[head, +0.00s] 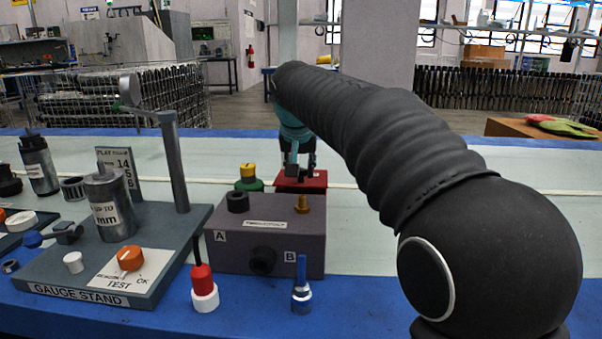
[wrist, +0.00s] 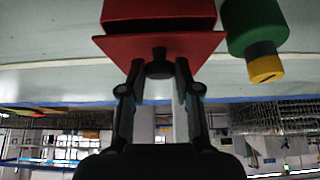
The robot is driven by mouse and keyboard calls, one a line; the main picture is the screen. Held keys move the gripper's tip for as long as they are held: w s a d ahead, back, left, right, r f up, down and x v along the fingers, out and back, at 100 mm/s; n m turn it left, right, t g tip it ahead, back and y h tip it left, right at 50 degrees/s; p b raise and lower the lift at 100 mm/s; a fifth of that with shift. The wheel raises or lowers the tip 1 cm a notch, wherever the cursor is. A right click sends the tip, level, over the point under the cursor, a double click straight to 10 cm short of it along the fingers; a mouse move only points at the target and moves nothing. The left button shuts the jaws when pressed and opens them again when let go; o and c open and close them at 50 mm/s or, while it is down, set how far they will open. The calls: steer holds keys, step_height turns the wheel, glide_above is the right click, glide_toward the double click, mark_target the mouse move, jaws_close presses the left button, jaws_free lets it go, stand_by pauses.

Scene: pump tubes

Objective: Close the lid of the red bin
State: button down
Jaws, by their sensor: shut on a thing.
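The red bin (wrist: 160,9) shows at the top edge of the wrist view, which is upside down. The block hides most of the bin. I cannot tell whether the lid is fully seated.
A purple block (head: 265,232) stands in front of the bin. A green container with a yellow cap (head: 248,179) is just left of the bin. The gauge stand (head: 105,285) fills the left. A red-and-white part (head: 203,287) and a blue-handled fitting (head: 302,293) stand in front.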

stand_by(0.4)
steer(key=c, duration=0.8)
jaws_free()
steer(key=v, duration=1.2)
